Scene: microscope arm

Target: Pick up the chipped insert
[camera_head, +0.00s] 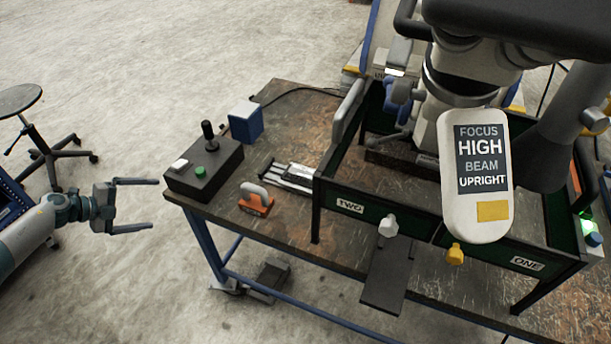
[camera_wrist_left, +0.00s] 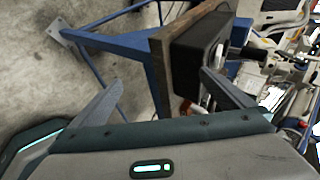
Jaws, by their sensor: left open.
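I cannot make out a chipped insert for certain in either view. Small silver metal pieces (camera_head: 292,175) lie on the worn workbench (camera_head: 290,115) in the head view, too small to tell whether one is chipped. An orange block with a pale handle (camera_head: 256,202) stands near the bench's front edge. My left gripper (camera_head: 150,206) is open and empty, off the bench's left end and apart from everything. In the left wrist view its two fingers (camera_wrist_left: 160,85) are spread wide with the bench end beyond them. My right gripper is not in view.
A black control box (camera_head: 205,168) with a joystick and a blue block (camera_head: 246,122) stand on the bench's left part. A green-walled frame (camera_head: 350,225) marked TWO and ONE stands right, under a microscope head (camera_head: 475,175). A stool (camera_head: 20,100) stands far left. Floor between is clear.

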